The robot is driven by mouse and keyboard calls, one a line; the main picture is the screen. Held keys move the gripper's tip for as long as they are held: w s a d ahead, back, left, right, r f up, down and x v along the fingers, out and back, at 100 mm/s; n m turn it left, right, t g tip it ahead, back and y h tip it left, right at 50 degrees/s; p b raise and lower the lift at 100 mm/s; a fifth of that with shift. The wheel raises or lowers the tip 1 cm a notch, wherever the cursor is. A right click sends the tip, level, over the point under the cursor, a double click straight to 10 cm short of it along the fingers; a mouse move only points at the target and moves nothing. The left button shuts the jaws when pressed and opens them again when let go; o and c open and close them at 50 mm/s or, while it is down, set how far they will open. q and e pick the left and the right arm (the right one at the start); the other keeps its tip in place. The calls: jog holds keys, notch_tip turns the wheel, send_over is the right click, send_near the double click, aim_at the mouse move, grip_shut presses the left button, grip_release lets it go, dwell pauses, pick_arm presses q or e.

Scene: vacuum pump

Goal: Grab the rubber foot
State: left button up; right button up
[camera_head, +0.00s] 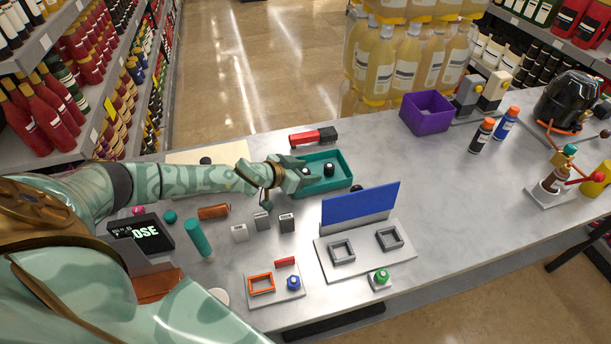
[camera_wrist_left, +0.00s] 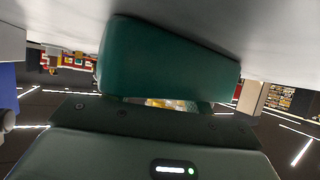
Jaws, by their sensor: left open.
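A small black rubber foot (camera_head: 329,169) sits in the teal tray (camera_head: 345,182) near the middle of the table. My left gripper (camera_head: 297,171) is open at the tray's left end, just left of the rubber foot. Whether it touches the tray I cannot tell. In the left wrist view a teal wall of the tray (camera_wrist_left: 165,60) fills the middle, and the rubber foot and fingertips cannot be made out. Another small black piece (camera_head: 205,160) lies on the cream mat (camera_head: 232,150), partly behind my arm. My right gripper is not in view.
A red and black tool (camera_head: 313,137) lies just behind the tray. Small grey blocks (camera_head: 262,221) stand in front of it. A blue panel (camera_head: 361,207) rises on a grey fixture to the front right. A purple bin (camera_head: 427,113) stands farther back. The table's right middle is clear.

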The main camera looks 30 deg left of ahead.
pick_arm(q)
jog(key=shift+s, duration=0.1)
jog(key=c, duration=1.1)
jog(key=shift+o, duration=0.2)
jog(key=shift+r, duration=0.1)
